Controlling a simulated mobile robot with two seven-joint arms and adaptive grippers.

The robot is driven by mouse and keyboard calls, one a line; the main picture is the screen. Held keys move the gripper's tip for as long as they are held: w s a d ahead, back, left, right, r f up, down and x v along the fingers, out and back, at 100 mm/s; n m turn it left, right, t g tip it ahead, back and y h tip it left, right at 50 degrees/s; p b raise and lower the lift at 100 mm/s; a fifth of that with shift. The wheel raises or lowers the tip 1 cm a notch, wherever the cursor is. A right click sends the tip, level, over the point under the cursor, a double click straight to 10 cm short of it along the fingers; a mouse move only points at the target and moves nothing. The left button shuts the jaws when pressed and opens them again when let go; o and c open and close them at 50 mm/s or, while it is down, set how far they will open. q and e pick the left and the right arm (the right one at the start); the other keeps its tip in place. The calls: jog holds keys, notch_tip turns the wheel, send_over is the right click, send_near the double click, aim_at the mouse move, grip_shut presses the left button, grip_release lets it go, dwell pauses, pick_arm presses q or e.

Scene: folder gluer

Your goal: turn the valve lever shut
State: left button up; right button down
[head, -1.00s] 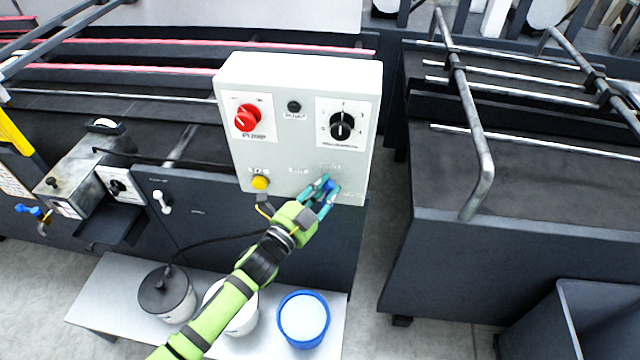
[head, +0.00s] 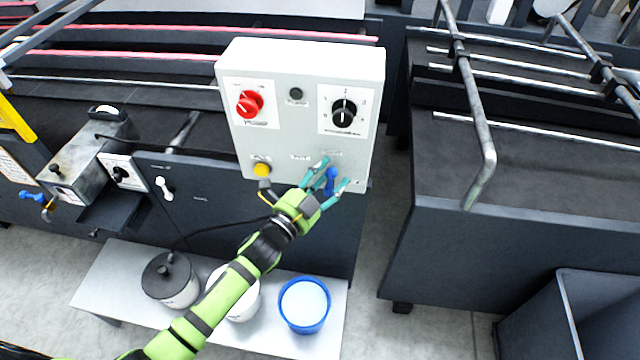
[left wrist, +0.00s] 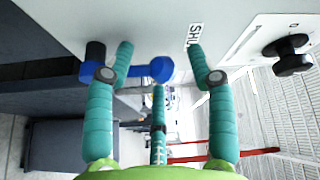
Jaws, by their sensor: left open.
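The blue valve lever (head: 331,180) is at the lower right of the front of a white control box (head: 270,130). My left gripper (head: 333,174) is open, with its teal fingers spread on both sides of the lever. In the left wrist view the lever (left wrist: 142,71) runs across behind one finger, and its rounded blue end lies between the fingers of my left gripper (left wrist: 160,50). A label starting "SHU" is on the panel near the other fingertip. I cannot tell whether a finger touches the lever. My right gripper is not in view.
The box carries a red knob (head: 249,104), a black dial (head: 344,113) and a yellow button (head: 261,170). Below, a low bench (head: 110,285) holds a blue-rimmed tub (head: 304,328) and other pots. Another blue-handled fitting (head: 33,196) is at far left. A dark bin (head: 590,290) stands lower right.

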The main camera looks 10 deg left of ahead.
pick_arm(q)
jog(key=v, duration=1.1)
jog(key=shift+s, duration=0.4)
jog(key=shift+a, duration=0.1)
